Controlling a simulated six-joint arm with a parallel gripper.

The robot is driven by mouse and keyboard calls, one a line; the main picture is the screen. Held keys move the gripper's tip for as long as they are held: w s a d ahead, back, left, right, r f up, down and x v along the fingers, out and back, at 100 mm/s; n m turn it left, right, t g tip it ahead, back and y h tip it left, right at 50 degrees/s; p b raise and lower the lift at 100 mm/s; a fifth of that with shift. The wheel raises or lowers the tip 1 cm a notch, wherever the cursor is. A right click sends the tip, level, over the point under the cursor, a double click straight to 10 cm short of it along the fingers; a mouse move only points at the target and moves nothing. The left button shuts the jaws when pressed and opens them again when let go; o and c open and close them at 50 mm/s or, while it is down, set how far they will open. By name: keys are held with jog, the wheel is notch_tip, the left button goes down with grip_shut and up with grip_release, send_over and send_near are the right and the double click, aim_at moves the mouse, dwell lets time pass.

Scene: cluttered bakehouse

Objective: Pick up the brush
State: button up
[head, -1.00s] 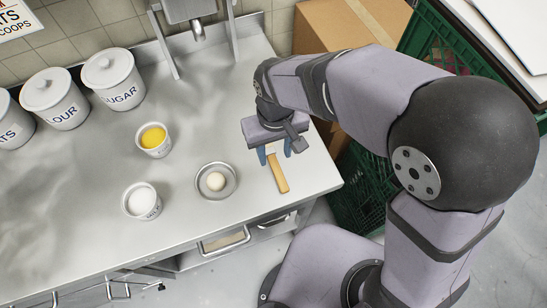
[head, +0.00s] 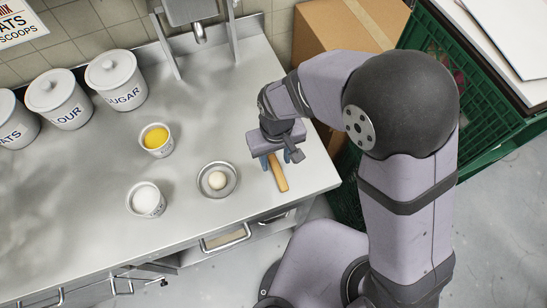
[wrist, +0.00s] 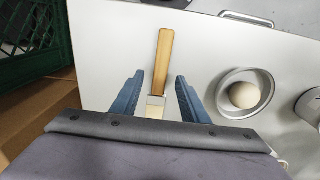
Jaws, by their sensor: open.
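The brush (head: 278,174) lies on the steel counter near its right end, its wooden handle pointing to the counter's front edge. In the wrist view the brush handle (wrist: 163,62) extends out ahead of the jaws, and its pale metal and bristle end sits between the fingers. My gripper (head: 276,161) is open, with one blue finger on each side of the brush. In the wrist view my gripper (wrist: 155,98) shows gaps between both fingers and the brush. My gripper body hides the far end of the bristles.
A metal bowl (head: 203,192) holding a dough ball (head: 217,180) stands left of the brush. A cup of yellow filling (head: 156,139), a white cup (head: 146,199) and lidded canisters (head: 117,80) stand farther left. A cardboard box (head: 340,28) and green crate (head: 470,100) are beyond the counter's right end.

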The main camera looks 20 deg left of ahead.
aim_at(276, 165)
jog(key=shift+f, duration=0.95)
jog(key=c, duration=1)
jog(key=shift+r+b, duration=1.1)
jog(key=shift+r, duration=3.95)
